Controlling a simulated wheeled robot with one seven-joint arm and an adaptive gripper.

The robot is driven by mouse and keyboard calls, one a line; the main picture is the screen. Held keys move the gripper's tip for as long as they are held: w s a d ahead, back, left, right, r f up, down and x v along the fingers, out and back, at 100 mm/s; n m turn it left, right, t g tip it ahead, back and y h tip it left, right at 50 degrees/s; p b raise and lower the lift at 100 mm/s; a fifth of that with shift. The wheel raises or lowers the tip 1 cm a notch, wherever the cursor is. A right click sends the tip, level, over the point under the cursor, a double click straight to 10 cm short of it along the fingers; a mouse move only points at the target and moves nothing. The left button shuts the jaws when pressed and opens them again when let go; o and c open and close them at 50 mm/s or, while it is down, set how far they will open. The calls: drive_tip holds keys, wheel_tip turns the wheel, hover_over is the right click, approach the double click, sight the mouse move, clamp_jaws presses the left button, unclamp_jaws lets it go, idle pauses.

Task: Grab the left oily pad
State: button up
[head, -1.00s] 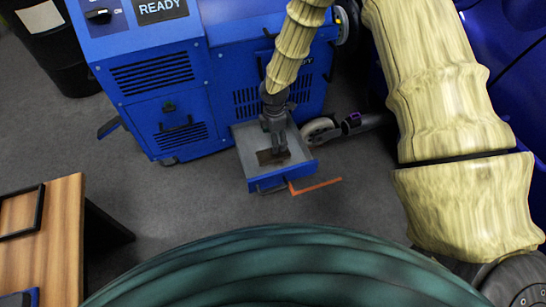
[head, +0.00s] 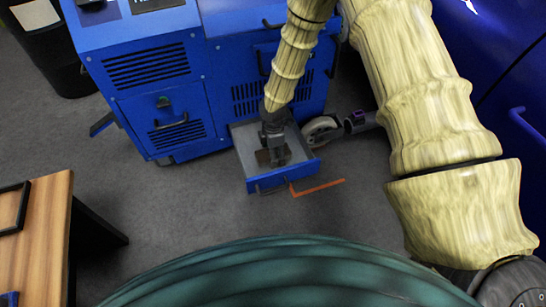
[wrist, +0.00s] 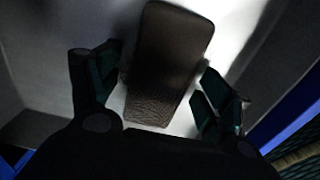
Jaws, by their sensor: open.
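A dark brown pad (wrist: 168,60) lies on the light floor of the open blue drawer (head: 252,185). In the wrist view it runs lengthwise away from me, between my gripper's two spread fingers (wrist: 158,92). Its near part looks textured. Clear gaps show between the pad and both fingers. In the head view my gripper (head: 274,158) points down into the drawer, and the pad (head: 262,157) is partly hidden behind it. My gripper is open and empty. I see only one pad.
The drawer sits low in a blue machine (head: 160,75). A wheel (head: 321,131) stands right of the drawer. A wooden table (head: 45,230) is at lower left. Grey floor (head: 190,205) is clear in front.

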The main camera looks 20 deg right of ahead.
drive_tip(key=c, duration=1.1)
drive_tip(key=shift+r, duration=0.1)
